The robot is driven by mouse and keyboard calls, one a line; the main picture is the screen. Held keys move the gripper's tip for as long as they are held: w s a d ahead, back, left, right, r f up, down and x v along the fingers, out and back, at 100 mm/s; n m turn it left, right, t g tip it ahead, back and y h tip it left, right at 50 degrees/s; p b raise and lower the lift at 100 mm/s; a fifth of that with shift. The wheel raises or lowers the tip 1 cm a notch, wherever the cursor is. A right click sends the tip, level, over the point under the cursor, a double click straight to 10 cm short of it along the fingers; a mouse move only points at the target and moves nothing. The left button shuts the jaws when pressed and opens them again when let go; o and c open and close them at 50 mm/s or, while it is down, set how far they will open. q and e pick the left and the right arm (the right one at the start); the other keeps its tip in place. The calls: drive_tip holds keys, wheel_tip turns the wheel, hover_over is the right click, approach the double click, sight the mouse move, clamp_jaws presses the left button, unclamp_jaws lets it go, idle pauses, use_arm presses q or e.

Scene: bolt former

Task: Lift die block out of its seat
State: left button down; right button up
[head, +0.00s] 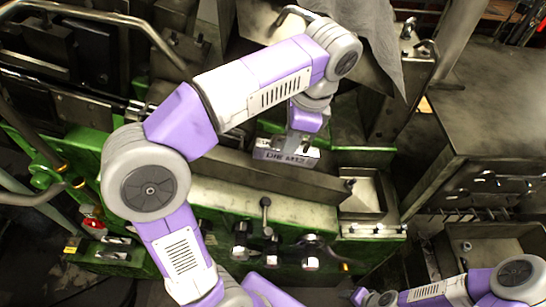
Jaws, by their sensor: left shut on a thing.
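The die block (287,155) is a grey block lettered "DIE M12" on the side facing me. It is near the middle of the view, over the green machine, just behind a long grey bar. My left gripper (301,138) points down onto its top and is shut on it. The fingertips are mostly hidden by the hand and small in the picture. The seat is hidden behind the bar and block, so I cannot tell whether the block touches it.
The long grey bar (235,172) runs in front of the block. Levers and knobs (267,230) line the machine's front. A grey cloth (378,40) hangs behind my left arm. A metal table (490,110) and an open bin (490,245) stand at the right.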

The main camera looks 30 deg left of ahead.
use_arm(q)
drive_tip(key=s+d+r+t+h+b, duration=0.1)
drive_tip(key=s+d+r+h, duration=0.1)
drive_tip(key=s, duration=0.3)
drive_tip(key=shift+s+d+r, duration=0.15)
drive_tip(key=shift+d+r, duration=0.45)
drive_tip(key=shift+f+b, duration=0.15)
drive_tip(key=shift+b, duration=0.15)
